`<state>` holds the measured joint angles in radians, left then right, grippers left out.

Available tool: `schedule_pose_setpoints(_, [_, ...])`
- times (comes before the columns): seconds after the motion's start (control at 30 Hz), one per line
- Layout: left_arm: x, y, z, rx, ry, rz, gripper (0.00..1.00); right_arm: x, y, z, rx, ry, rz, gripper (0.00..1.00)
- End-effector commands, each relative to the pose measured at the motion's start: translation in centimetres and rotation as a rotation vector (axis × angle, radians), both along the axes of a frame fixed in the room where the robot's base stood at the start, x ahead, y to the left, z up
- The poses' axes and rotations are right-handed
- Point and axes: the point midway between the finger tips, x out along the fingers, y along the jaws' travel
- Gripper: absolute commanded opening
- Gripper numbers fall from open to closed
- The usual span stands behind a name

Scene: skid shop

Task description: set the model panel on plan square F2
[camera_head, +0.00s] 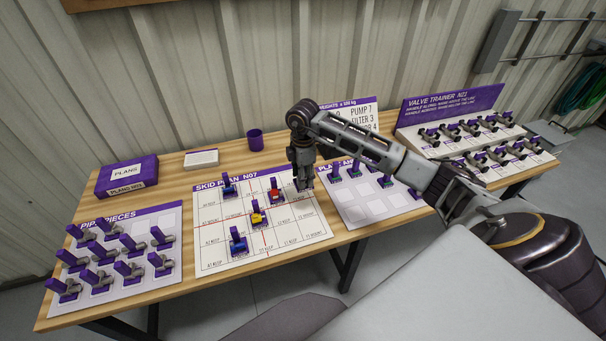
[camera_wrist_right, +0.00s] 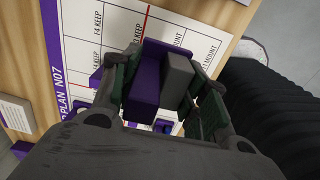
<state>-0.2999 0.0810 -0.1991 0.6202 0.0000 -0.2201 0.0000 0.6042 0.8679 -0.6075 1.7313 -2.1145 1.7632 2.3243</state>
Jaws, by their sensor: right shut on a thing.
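My right gripper (camera_head: 303,178) is over the right edge of the skid plan board (camera_head: 215,262), near its upper right corner. In the right wrist view its fingers (camera_wrist_right: 158,88) are shut on the model panel (camera_wrist_right: 147,88), a purple block with a grey block beside it. The panel hides part of the printed squares (camera_wrist_right: 115,25) behind it. In the head view the gripper mostly hides the panel. I cannot tell whether it touches the board or read F2. Blue, red and yellow models (camera_head: 256,217) stand on the plan. My left gripper is out of view.
A pipe pieces board (camera_head: 170,280) is at the left, and another model board (camera_head: 365,208) is right of the plan. A purple cup (camera_head: 255,140), a purple plans box (camera_head: 127,175) and a small card (camera_head: 201,158) stand behind. A valve trainer (camera_head: 450,106) is at the right.

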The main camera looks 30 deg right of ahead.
Motion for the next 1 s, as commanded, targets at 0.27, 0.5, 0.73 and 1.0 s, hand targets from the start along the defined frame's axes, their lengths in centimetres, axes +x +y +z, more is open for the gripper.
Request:
schedule_pose_setpoints(0.27, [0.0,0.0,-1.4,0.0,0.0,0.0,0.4,0.0,0.0,-2.2,0.0,0.0,0.0,0.16])
schedule_pose_setpoints(0.5, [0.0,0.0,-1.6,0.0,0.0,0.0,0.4,0.0,0.0,-2.7,0.0,0.0,0.0,0.16])
schedule_pose_setpoints(0.73, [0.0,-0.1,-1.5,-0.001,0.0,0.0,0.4,0.0,0.0,-2.6,0.0,0.0,0.0,0.16])
schedule_pose_setpoints(1.0, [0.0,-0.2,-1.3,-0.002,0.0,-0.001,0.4,0.0,0.0,-2.5,0.0,-0.001,-0.001,0.16])
